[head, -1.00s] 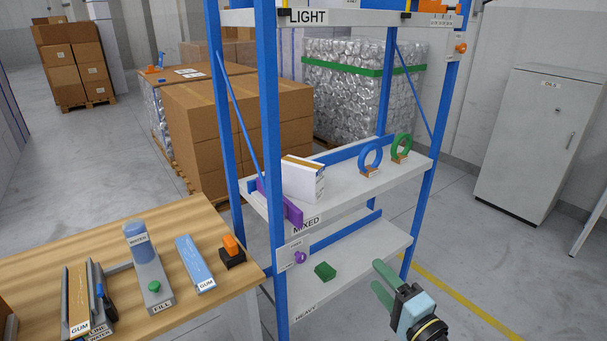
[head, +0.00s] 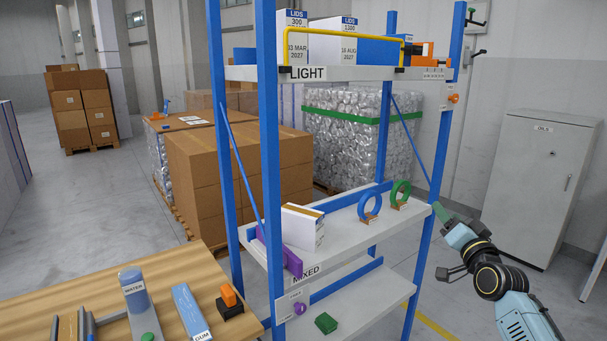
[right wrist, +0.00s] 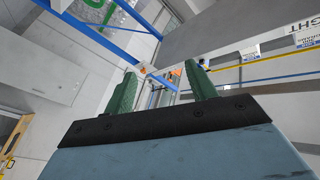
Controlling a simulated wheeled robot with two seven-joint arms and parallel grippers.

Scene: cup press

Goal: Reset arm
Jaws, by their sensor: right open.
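My right gripper (head: 442,212) has green fingers and a teal body, and is raised beside the right front post of the blue shelf rack (head: 428,245). In the right wrist view its two green fingers (right wrist: 163,90) stand apart with nothing between them. In the head view the fingers overlap and the gap is hard to see. The right arm comes in from the lower right. My left arm and gripper are out of view.
The middle shelf (head: 345,228) holds a white box, a blue ring and a green ring (head: 400,193). A green block (head: 326,323) lies on the lower shelf. A wooden table (head: 180,270) stands at left, a grey cabinet (head: 540,180) at right. Floor between rack and cabinet is open.

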